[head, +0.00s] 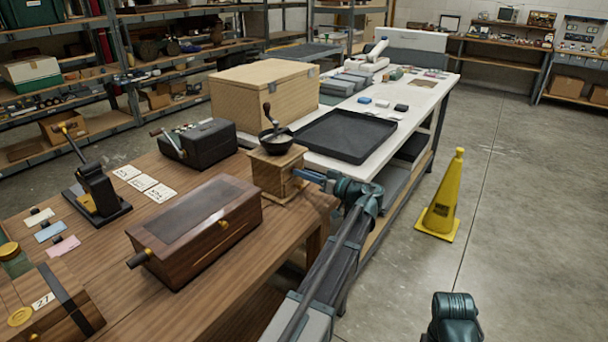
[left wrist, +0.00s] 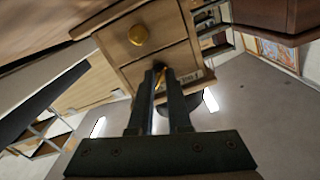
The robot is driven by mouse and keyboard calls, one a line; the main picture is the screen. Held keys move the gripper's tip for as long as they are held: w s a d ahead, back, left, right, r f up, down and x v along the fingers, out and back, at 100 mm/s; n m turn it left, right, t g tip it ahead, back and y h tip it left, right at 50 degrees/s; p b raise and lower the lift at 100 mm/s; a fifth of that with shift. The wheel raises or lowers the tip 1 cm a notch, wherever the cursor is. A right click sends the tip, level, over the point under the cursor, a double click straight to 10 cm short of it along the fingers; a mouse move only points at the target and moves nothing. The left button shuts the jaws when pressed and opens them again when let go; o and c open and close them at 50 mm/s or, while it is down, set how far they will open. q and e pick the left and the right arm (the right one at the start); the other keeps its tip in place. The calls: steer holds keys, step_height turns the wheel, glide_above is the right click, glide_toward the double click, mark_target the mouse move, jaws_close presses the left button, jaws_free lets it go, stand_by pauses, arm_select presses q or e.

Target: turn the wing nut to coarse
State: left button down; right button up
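A wooden grinder (head: 268,178) with a dark bowl and a hand crank stands at the table's right end. In the left wrist view its wooden side (left wrist: 170,60) and brass drawer knob (left wrist: 138,35) show close up. My left gripper (head: 308,178) is at the grinder's right side. In the left wrist view its fingertips (left wrist: 160,70) are close together at the grinder, with a narrow gap along the fingers. A small dark part shows at the tips. I cannot make out the wing nut or its scale, nor tell whether the fingers hold it. My right gripper is out of view.
A dark wooden box (head: 195,230) with a side handle stands left of the grinder, and a black device (head: 195,142) behind. A black tray (head: 345,135) lies on the white bench beyond. A yellow cone (head: 443,200) stands on the open floor to the right.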

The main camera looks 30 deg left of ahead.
arm_select(q)
steer(key=shift+m, duration=0.4)
steer(key=m, duration=0.3)
steer(key=shift+m, duration=0.3)
steer(key=m, duration=0.4)
steer(key=shift+m, duration=0.3)
steer(key=m, duration=0.4)
steer(key=shift+m, duration=2.5)
steer(key=c, duration=0.9)
jaws_free()
steer(key=shift+o, duration=0.2)
